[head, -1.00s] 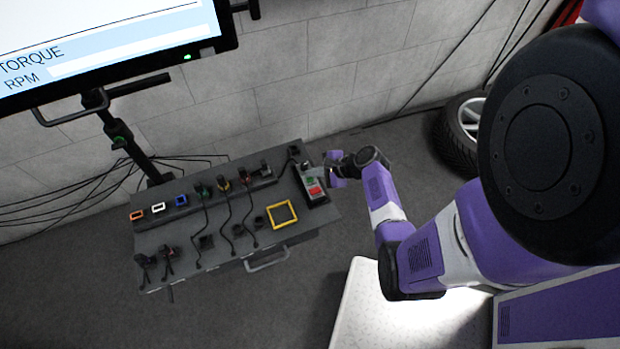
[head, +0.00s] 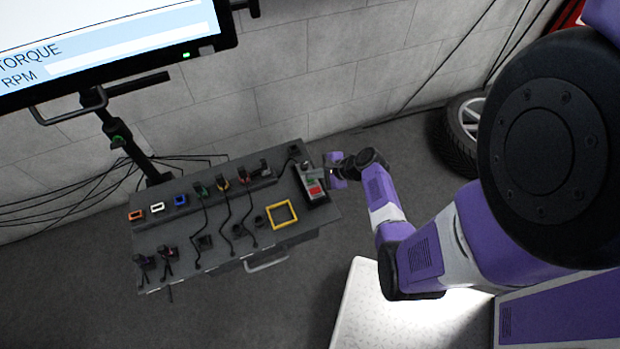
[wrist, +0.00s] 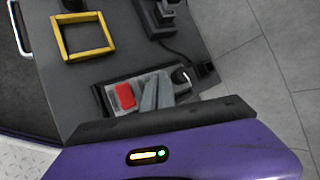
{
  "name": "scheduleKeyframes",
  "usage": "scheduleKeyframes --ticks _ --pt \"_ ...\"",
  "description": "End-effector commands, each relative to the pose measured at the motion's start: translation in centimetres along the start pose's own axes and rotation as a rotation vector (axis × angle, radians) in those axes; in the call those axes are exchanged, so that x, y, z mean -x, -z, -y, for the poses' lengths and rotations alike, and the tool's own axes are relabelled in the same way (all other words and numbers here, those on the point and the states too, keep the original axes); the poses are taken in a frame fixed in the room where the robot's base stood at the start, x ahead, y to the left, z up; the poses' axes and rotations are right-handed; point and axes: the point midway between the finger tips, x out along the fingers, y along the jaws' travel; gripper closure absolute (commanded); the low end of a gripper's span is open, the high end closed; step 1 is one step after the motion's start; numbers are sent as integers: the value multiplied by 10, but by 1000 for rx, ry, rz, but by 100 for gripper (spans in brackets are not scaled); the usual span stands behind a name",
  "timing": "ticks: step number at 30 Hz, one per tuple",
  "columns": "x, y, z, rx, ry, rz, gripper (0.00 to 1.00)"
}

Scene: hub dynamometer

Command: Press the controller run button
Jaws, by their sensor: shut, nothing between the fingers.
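The controller (head: 317,195) is a grey box with a red button (head: 314,189), at the right end of the dark bench. A bit of green shows beside the red button in the head view. In the wrist view the controller (wrist: 108,96) lies below my fingers, with the red button (wrist: 124,95) just left of them. My gripper (head: 322,178) is shut and empty, its grey fingertips (wrist: 154,88) over the controller beside the red button. The fingers hide the green button in the wrist view. I cannot tell whether the tips touch it.
A yellow square frame (head: 282,214) lies on the bench (head: 215,262) left of the controller. Several cables and coloured connectors cover the rest of the bench. A monitor (head: 110,45) stands at upper left, and a tyre (head: 455,140) leans near the wall at right.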

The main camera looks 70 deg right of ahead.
Motion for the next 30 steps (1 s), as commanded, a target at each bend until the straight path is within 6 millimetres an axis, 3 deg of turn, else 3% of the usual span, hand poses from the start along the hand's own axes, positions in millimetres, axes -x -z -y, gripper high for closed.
scheduleKeyframes --ticks 30 --pt "2 -2 1 0 -1 0 100"
